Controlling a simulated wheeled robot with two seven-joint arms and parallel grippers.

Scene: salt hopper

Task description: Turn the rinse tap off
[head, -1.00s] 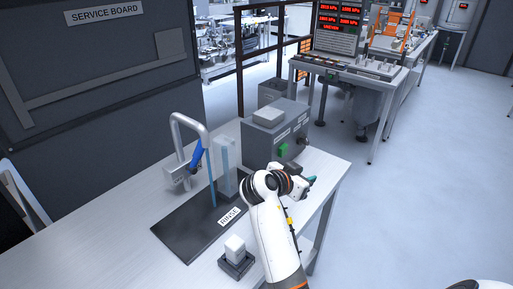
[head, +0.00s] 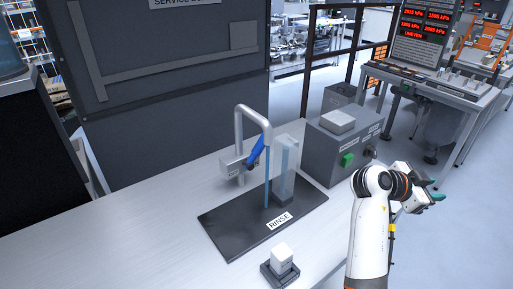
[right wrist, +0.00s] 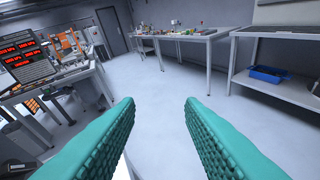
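The rinse tap (head: 240,128) is a grey curved pipe with a blue lever (head: 257,150), standing at the back of a black mat (head: 235,235) labelled RINSE. A thin blue stream of water (head: 267,180) runs from its spout down to the mat. The lever slants down to the left. My right gripper (head: 438,190) is to the right of the tap, beyond the grey box, pointing away from it. In the right wrist view its two teal fingers (right wrist: 160,130) are wide apart with nothing between them. My left gripper is not in view.
A clear upright container (head: 285,165) stands beside the stream. A grey box with a green button (head: 347,160) stands between the tap and my right arm. A white block on a dark base (head: 281,262) sits at the front. The table (head: 120,225) is clear on the left.

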